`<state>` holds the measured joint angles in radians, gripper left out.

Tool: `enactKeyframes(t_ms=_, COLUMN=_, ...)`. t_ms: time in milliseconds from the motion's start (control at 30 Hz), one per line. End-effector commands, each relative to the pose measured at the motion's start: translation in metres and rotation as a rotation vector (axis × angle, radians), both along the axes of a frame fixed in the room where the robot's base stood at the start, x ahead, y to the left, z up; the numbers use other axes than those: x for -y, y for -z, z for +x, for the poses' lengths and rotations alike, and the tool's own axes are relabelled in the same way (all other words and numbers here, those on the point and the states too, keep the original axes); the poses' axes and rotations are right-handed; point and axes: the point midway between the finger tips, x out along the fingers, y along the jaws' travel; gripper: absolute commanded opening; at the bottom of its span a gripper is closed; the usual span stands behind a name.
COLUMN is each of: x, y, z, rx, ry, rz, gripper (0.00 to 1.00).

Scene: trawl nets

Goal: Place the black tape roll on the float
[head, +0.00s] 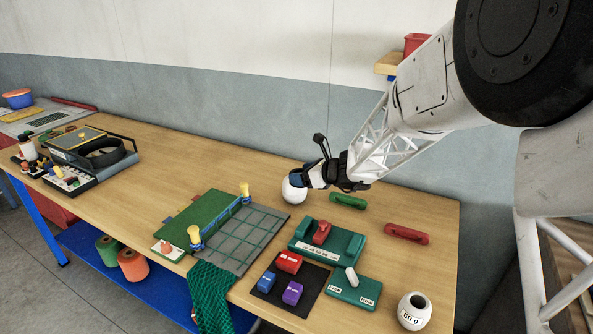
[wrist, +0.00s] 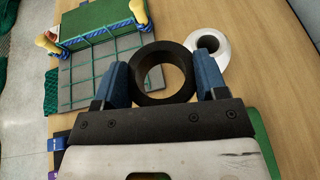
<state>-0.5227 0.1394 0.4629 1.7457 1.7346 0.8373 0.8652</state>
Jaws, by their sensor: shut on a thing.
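The black tape roll (wrist: 142,92) is a thick black ring held between the two blue fingers of my gripper (wrist: 163,90) in the wrist view. My gripper (head: 303,178) is shut on it from both sides. The white float (head: 291,192) is round and rests on the table, partly hidden by my gripper in the head view. In the wrist view the float (wrist: 220,57) shows a dark central hole and lies just right of and beyond the roll. I cannot clearly make out the held roll in the head view.
A green board with a grey netting panel (head: 245,240) and yellow posts lies left of the float. A green handle (head: 347,201), a red handle (head: 407,234) and a green block holder (head: 325,243) stand to the right. A white "60 g" pot (head: 414,312) is near the front edge.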

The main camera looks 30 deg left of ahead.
Motion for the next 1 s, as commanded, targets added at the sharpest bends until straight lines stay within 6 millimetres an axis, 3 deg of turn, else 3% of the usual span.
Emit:
enactKeyframes(t_ms=600, x=-0.049, y=0.007, z=0.063, rx=0.000, ry=0.000, rz=0.001, gripper=0.41)
enactKeyframes(t_ms=1000, x=-0.062, y=0.009, z=0.079, rx=0.001, ry=0.000, rz=0.000, gripper=0.41)
